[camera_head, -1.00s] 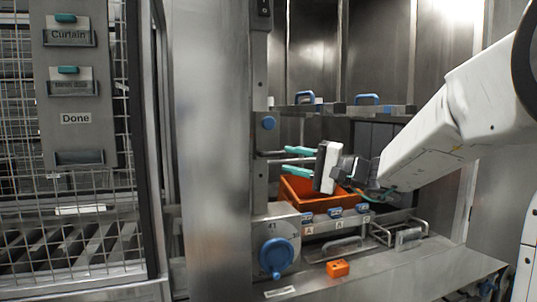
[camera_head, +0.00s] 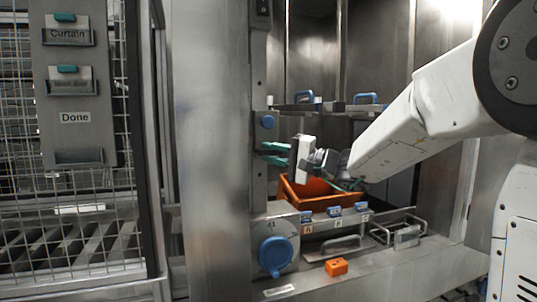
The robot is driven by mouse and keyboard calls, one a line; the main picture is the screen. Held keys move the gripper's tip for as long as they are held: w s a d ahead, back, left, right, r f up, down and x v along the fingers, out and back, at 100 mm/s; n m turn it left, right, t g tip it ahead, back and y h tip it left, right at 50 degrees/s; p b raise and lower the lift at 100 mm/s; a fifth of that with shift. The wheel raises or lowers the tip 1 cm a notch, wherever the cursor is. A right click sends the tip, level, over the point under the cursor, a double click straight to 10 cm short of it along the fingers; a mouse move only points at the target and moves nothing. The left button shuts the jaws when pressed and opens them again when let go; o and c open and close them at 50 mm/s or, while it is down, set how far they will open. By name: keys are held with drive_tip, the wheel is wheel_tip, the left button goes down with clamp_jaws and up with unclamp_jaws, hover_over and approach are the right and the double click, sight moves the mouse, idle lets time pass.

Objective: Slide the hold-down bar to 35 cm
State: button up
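My gripper (camera_head: 268,153) has two teal fingers pointing left at the upright steel post (camera_head: 260,75). The fingertips are at the post's right edge, just below a blue knob (camera_head: 267,122). The fingers are apart, one above the other. I cannot tell whether anything is between them. I cannot make out the hold-down bar for certain; a grey horizontal bar (camera_head: 335,108) with two blue handles runs across the opening above and behind my gripper. No 35 cm mark is readable.
An orange crate (camera_head: 310,203) sits below my gripper. A blue rotary knob (camera_head: 275,255) is on the front panel. A wire-mesh cage door (camera_head: 75,220) stands at left.

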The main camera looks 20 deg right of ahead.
sight(272, 118)
clamp_jaws()
wheel_tip(272, 118, up, 11)
drive_tip(key=shift+f, duration=0.1)
drive_tip(key=shift+o, duration=2.1)
unclamp_jaws()
drive_tip(key=shift+s, duration=0.1)
drive_tip(key=shift+a, duration=0.1)
drive_tip(key=shift+f, duration=0.1)
drive_tip(key=r+v, duration=0.1)
drive_tip(key=v, duration=0.6)
drive_tip(key=shift+s+d+f, duration=0.2)
drive_tip(key=shift+d+f, duration=0.15)
drive_tip(key=shift+f, duration=0.15)
